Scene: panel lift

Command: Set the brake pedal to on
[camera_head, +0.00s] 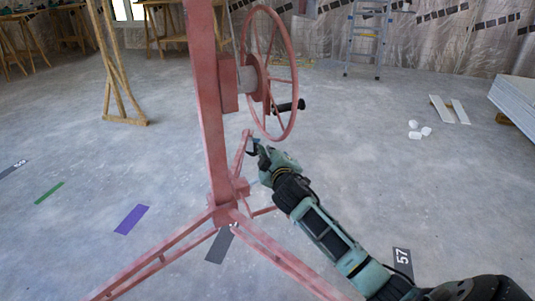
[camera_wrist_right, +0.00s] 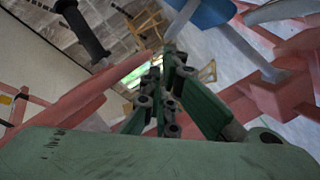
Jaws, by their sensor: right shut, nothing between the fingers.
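The pink-red panel lift (camera_head: 206,100) stands in the middle of the head view, with a large wheel (camera_head: 291,60) and a black crank handle (camera_head: 290,106). A slim pink lever (camera_head: 239,158) rises beside the lower mast; I cannot tell for certain that it is the brake pedal. My right gripper (camera_head: 256,149) is at the upper end of this lever, just right of it; contact cannot be told. In the wrist view the right gripper (camera_wrist_right: 170,58) is shut and empty. A blue part (camera_wrist_right: 206,12) shows above it. My left gripper is out of view.
The lift's legs (camera_head: 165,256) spread across the floor toward me. A wooden stand (camera_head: 124,120) is at left, a stepladder (camera_head: 368,40) behind. Stacked panels (camera_head: 515,100) and small white pieces (camera_head: 415,130) lie at right.

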